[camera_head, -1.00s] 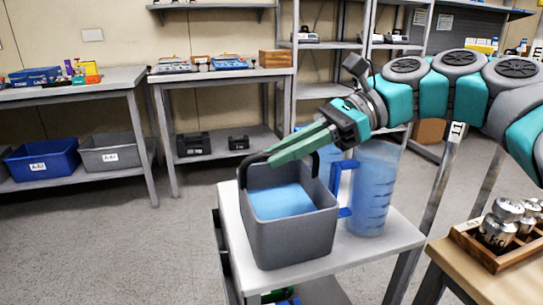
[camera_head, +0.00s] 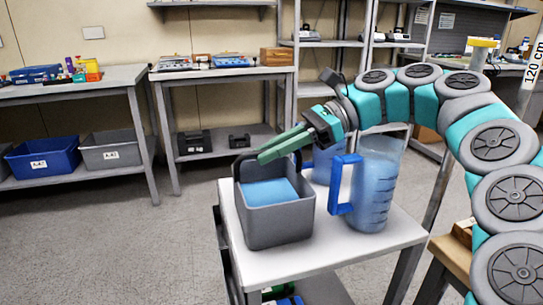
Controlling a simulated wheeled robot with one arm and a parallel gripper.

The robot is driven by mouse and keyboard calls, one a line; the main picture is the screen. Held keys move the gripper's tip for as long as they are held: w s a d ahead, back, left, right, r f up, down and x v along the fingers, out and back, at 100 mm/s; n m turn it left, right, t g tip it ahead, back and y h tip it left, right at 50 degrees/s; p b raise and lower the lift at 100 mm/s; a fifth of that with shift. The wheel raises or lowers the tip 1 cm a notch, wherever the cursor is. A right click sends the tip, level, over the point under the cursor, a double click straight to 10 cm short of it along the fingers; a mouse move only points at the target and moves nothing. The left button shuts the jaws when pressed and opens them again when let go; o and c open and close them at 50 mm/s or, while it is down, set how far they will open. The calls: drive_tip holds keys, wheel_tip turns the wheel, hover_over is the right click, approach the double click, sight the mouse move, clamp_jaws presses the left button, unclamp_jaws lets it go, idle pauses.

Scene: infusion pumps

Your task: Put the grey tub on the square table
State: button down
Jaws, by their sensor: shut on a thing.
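The grey tub (camera_head: 278,225) is open-topped and upright, with blue contents (camera_head: 269,192) and a dark handle raised at its back. It is at the left part of a small white-topped table (camera_head: 375,250); I cannot tell whether its base touches the top or hangs slightly above it. My gripper (camera_head: 262,158) reaches in from the right with its green fingers at the tub's back edge, shut on the tub by its handle or rim. The exact grip is partly hidden.
A blue-handled clear jug (camera_head: 374,190) stands just right of the tub, with another bluish vessel (camera_head: 325,163) behind it. A wooden table (camera_head: 452,257) is at the lower right. Benches with a blue bin (camera_head: 43,160) stand at left. Open floor (camera_head: 110,245) lies between.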

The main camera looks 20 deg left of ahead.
drive_tip(key=c, duration=0.9)
unclamp_jaws()
drive_tip(key=shift+f, duration=0.1)
